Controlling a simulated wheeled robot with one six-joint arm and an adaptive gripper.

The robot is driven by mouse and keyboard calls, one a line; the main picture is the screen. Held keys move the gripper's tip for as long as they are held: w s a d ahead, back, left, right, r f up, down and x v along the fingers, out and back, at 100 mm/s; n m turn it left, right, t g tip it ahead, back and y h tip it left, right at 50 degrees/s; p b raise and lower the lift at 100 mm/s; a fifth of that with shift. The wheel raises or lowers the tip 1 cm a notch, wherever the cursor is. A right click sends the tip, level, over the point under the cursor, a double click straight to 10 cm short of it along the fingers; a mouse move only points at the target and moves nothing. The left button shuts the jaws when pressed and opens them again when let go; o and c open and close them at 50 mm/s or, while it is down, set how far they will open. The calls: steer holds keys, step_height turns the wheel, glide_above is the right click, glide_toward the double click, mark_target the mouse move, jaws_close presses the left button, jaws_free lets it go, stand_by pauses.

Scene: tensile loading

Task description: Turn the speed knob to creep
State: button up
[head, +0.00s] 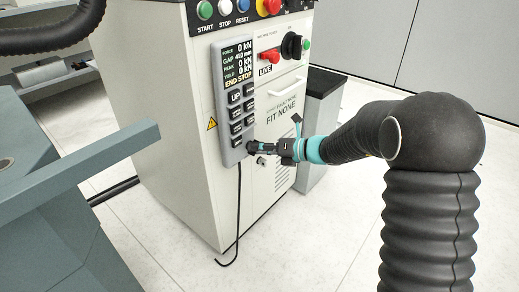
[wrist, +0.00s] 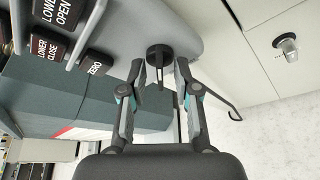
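The speed knob (wrist: 160,56) looks like a small round black knob with a raised bar, on the lower end of the grey pendant panel (head: 232,100). No label for creep is readable. In the wrist view my gripper (wrist: 160,70) is open, with one finger on each side of the knob; I cannot tell whether the tips touch it. In the head view my gripper (head: 257,148) is at the panel's lower right, and it mostly hides the knob there.
The panel carries a display (head: 238,62) reading END STOP and several dark buttons (head: 236,112). A larger black rotary switch (head: 291,45) and red handle (head: 269,57) are on the cabinet (head: 170,120). A black cable (head: 238,215) hangs below the panel. A grey-green bench (head: 50,200) stands left.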

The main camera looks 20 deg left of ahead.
jaws_close()
stand_by(0.4)
steer(key=shift+s+a+n+t+h+b, duration=0.1)
steer(key=shift+n+t+h+b, duration=0.45)
steer(key=shift+n+t+b, duration=1)
steer(key=shift+s+n+t+h+b, duration=0.15)
steer(key=shift+n+t+h+b, duration=0.6)
steer(key=shift+n+b, duration=1.4)
steer(key=shift+s+a+n+t+h+b, duration=0.1)
steer(key=shift+n+t+h+b, duration=0.2)
steer(key=shift+n+t+b, duration=1.55)
steer(key=shift+n+g+p, duration=0.25)
steer(key=shift+n+p, duration=0.3)
steer(key=shift+n, duration=0.1)
